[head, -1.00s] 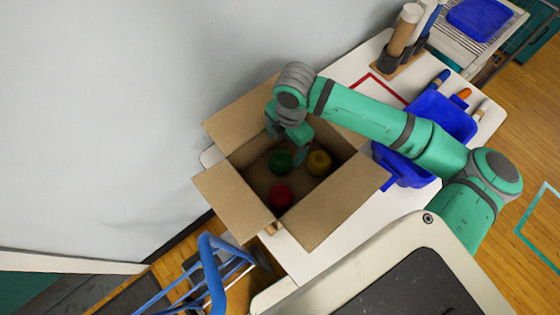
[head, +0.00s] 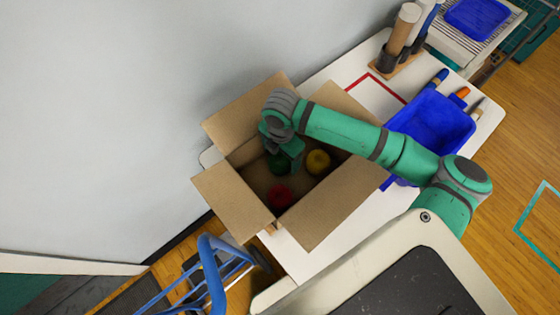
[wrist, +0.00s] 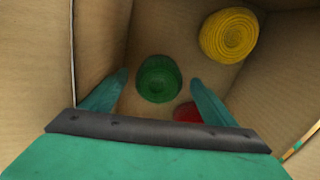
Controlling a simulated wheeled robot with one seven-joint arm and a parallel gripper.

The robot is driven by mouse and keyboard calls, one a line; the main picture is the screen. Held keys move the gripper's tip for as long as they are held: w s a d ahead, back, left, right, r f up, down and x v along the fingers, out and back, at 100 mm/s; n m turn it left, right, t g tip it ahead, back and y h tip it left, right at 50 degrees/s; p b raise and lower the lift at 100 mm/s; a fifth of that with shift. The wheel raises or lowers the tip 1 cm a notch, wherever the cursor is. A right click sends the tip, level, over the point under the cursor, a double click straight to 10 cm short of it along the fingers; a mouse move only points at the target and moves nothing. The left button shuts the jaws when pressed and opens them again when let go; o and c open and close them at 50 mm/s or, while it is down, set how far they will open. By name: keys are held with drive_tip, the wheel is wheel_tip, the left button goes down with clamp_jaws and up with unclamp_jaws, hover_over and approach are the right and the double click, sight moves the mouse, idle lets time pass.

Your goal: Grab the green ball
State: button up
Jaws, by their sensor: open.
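The green ball (wrist: 158,79) lies on the floor of an open cardboard box (head: 233,200). In the wrist view it shows between and beyond the two fingertips of my gripper (wrist: 160,80), which is open and empty. In the head view my gripper (head: 284,158) reaches down into the box and partly covers the green ball (head: 277,163). A yellow ball (wrist: 229,36) lies to the right of the green ball in the wrist view. A red ball (wrist: 187,112) is nearer, partly hidden behind the right finger.
The box walls and raised flaps surround my gripper closely. A blue bin (head: 432,122) stands on the white table (head: 330,245) to the right, with several craft tools beside it. A blue metal frame (head: 213,270) stands below the box in the head view.

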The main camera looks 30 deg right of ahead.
wheel_tip(320, 180, down, 3)
drive_tip(key=shift+r, duration=0.2)
drive_tip(key=c, duration=1.1)
